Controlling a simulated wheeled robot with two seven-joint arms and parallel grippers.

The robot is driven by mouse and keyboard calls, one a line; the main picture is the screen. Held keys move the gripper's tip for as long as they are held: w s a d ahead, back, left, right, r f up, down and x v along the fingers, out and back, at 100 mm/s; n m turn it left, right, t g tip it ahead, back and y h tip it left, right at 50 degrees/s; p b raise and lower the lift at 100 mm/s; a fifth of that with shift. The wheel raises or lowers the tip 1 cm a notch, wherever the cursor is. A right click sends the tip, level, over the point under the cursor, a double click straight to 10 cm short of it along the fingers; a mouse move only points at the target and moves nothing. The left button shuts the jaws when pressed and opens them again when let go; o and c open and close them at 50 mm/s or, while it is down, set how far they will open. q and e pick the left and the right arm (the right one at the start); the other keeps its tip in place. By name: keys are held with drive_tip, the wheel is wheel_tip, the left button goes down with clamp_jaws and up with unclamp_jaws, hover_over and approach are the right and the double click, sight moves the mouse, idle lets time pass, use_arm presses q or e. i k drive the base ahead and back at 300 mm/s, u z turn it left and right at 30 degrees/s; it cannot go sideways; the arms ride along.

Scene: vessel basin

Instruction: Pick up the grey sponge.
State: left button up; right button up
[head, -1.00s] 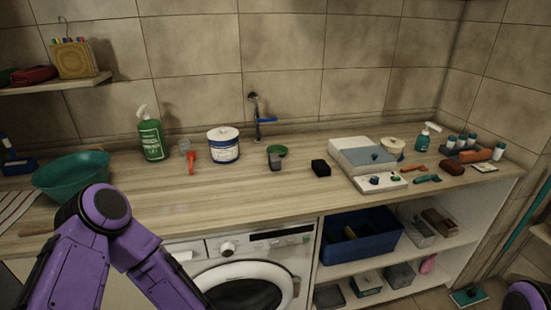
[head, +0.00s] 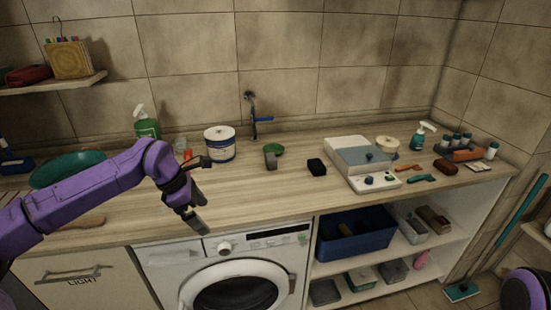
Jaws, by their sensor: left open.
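At this size I cannot tell for sure which of these is the grey sponge. My left gripper (head: 202,208) is open and empty above the front part of the worktop, left of both pieces and apart from them. My right gripper is not in view; only a part of my right arm shows at the lower right edge.
A white tub (head: 220,144), a green spray bottle (head: 146,124) and a teal basin (head: 67,169) stand at the back left. A white and grey device (head: 361,160) and several small items are to the right. The wooden worktop (head: 265,200) is clear in front of the grey piece.

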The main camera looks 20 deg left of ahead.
sight(271, 161)
drive_tip(key=i, duration=1.4)
